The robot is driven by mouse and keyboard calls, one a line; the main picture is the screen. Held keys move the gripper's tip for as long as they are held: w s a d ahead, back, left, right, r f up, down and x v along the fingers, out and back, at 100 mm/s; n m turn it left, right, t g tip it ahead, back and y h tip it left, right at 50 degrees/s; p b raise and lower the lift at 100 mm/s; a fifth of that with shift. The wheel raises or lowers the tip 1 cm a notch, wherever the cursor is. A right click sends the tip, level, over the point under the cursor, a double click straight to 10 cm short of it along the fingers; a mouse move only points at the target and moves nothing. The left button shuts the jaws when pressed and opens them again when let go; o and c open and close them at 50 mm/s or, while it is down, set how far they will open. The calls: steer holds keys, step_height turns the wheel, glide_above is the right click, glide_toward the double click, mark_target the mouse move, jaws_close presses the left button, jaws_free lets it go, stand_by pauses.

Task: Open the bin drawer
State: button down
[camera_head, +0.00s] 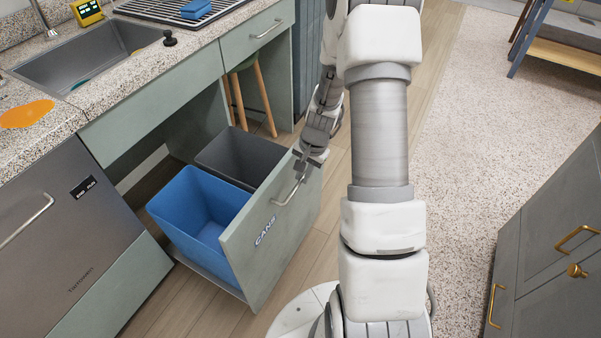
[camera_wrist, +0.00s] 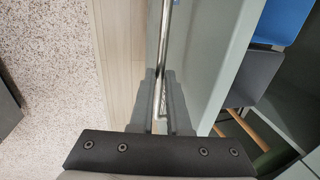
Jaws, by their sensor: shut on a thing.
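The bin drawer (camera_head: 278,228) is pulled well out from under the counter, its grey-green front lettered CANS. A blue bin (camera_head: 190,215) and a dark grey bin (camera_head: 240,157) stand inside it. My gripper (camera_head: 301,166) is at the far end of the drawer's silver bar handle (camera_head: 290,190). In the wrist view the handle (camera_wrist: 163,45) runs between the two fingers of my gripper (camera_wrist: 160,90), which are shut on it. The drawer front (camera_wrist: 215,50) lies just right of the fingers there.
A dishwasher (camera_head: 60,240) stands left of the drawer, below the counter with a sink (camera_head: 95,58). A grey cabinet (camera_head: 550,260) with brass handles is at the right. A wooden stool (camera_head: 250,95) stands behind the drawer. Speckled floor (camera_head: 480,120) lies clear at right.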

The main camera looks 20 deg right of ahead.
steer(key=c, duration=0.9)
jaws_free()
steer(key=s+r+p, duration=0.1)
steer(key=r, duration=0.4)
steer(key=d+r+p, duration=0.1)
steer(key=r+p, duration=0.1)
steer(key=r, duration=0.4)
steer(key=s+d+r+p, duration=0.1)
steer(key=r, duration=0.5)
steer(key=shift+s+r+p, duration=0.1)
steer(key=shift+s+p, duration=0.2)
steer(key=shift+s, duration=0.05)
